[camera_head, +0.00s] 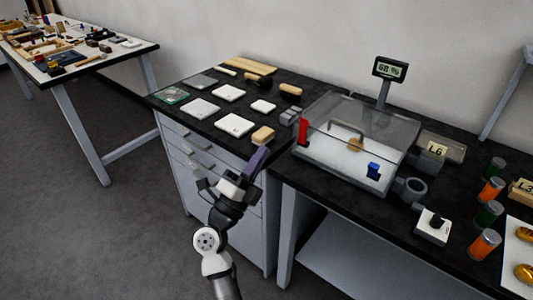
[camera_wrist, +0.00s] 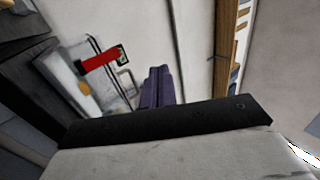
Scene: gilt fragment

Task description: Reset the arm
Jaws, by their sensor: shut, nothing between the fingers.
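My arm rises from the bottom of the head view, and my gripper (camera_head: 257,160) is in front of the drawer cabinet's upper right corner. Its purple fingers are shut together with nothing between them. They point up and slightly right, close to a small tan block (camera_head: 263,135) on the cabinet top. I cannot tell whether they touch it. In the wrist view the closed fingers (camera_wrist: 157,85) stick up past the dark gripper body.
A clear box (camera_head: 360,135) with a red part stands on the dark bench to the right. White tiles (camera_head: 235,125) and brushes lie on the cabinet top. Orange and green jars (camera_head: 491,190) stand at far right. A cluttered table (camera_head: 75,60) is at back left. Floor at left is clear.

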